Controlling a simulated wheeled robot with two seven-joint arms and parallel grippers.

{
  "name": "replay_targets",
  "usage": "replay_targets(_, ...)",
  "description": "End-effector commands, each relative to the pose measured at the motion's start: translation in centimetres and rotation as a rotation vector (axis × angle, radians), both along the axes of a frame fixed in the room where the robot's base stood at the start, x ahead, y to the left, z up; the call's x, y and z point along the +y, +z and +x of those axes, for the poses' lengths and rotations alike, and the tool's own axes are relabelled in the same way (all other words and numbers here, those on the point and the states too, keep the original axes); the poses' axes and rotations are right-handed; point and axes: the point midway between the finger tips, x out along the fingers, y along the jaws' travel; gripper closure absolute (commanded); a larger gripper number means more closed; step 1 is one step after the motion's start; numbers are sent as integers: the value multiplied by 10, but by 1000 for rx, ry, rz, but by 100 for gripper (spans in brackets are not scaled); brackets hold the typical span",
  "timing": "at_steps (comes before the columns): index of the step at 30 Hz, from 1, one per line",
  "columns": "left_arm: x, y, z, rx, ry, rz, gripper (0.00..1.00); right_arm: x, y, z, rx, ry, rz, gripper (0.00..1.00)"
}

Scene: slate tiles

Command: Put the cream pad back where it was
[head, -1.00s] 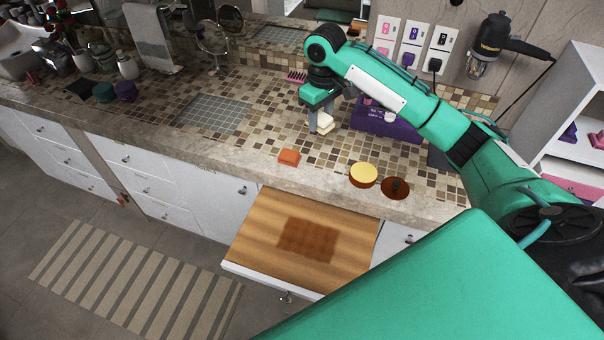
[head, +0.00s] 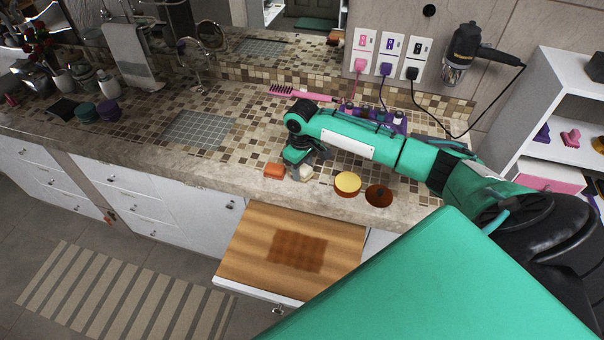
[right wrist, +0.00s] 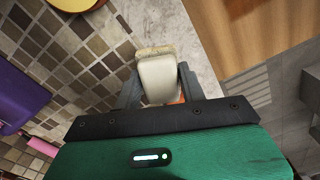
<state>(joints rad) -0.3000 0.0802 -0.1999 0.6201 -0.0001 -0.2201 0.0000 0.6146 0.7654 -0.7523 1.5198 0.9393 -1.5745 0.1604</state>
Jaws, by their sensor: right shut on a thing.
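The cream pad (head: 305,174) is between the fingers of my right gripper (head: 298,173), low over the front of the tiled counter. In the right wrist view the pad (right wrist: 158,78) shows pale and blocky, with a tan layer along its far edge. My right gripper (right wrist: 158,88) is shut on it. I cannot tell whether the pad touches the counter. An orange block (head: 273,171) lies just left of the gripper; in the right wrist view a bit of orange (right wrist: 182,99) shows beside the pad. My left gripper is not in view.
A yellow-topped round tin (head: 347,183) and a brown round thing (head: 379,195) stand to the right on the counter edge. Below, an open drawer with a wooden top (head: 250,246) sticks out. A pink brush (head: 300,93) and a purple caddy (head: 395,121) are farther back.

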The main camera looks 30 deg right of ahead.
Motion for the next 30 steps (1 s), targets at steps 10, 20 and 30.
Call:
replay_targets(10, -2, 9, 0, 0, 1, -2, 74, 0, -39, -1, 1, 0, 0, 77)
replay_targets(20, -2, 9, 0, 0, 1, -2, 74, 0, -42, -1, 1, 0, 0, 77)
replay_targets(30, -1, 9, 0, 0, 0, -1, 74, 0, -41, 0, 1, 0, 0, 37)
